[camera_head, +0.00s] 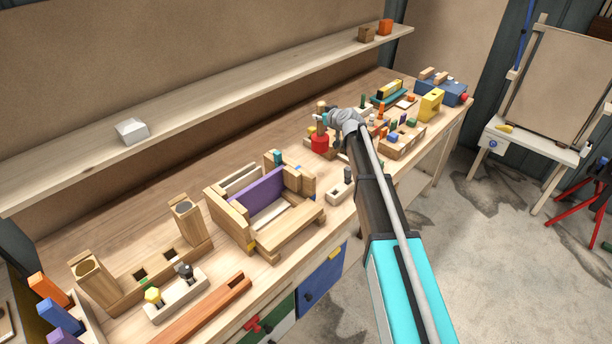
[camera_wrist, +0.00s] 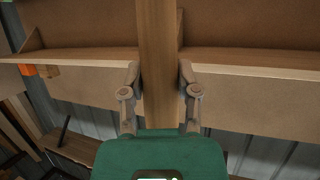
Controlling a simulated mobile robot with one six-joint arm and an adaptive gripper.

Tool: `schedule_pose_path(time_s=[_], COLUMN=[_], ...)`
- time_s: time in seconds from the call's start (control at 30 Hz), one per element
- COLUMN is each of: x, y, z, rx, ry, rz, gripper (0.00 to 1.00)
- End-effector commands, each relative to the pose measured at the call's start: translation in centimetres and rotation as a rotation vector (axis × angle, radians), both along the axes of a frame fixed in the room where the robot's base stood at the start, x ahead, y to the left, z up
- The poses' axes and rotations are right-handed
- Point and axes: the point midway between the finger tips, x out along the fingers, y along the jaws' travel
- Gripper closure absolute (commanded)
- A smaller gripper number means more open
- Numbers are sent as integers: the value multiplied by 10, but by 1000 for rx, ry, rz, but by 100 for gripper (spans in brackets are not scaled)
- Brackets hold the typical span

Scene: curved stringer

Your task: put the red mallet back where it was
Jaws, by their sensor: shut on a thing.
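The red mallet is upright with its red head (camera_head: 319,144) down and its wooden handle (camera_head: 321,108) up, over the middle-right of the workbench. My gripper (camera_head: 324,119) comes in from the right and is shut on the handle. In the wrist view the wooden handle (camera_wrist: 158,45) runs vertically between the two fingers of my gripper (camera_wrist: 159,75). The mallet's head is out of the wrist view. I cannot tell whether the head touches the bench or hangs just above it.
A wooden frame with a purple panel (camera_head: 259,197) stands left of the mallet. A block tray (camera_head: 403,147), a yellow block (camera_head: 430,105) and a blue box (camera_head: 453,93) are to the right. A long shelf (camera_head: 220,107) runs behind. Bench (camera_head: 180,153) behind the frame is clear.

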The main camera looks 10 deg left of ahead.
Motion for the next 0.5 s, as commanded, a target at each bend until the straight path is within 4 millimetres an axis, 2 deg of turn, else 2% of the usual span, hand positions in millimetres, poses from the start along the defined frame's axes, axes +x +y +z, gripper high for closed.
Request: schedule_pose_path(time_s=[0.03,0.2,0.5], x=[-4,-12,-14], y=[16,44,51], z=[-4,-6,-6], rx=[1,1,1], ry=[-1,0,-1], rz=[16,47,54], gripper=[100,100,100])
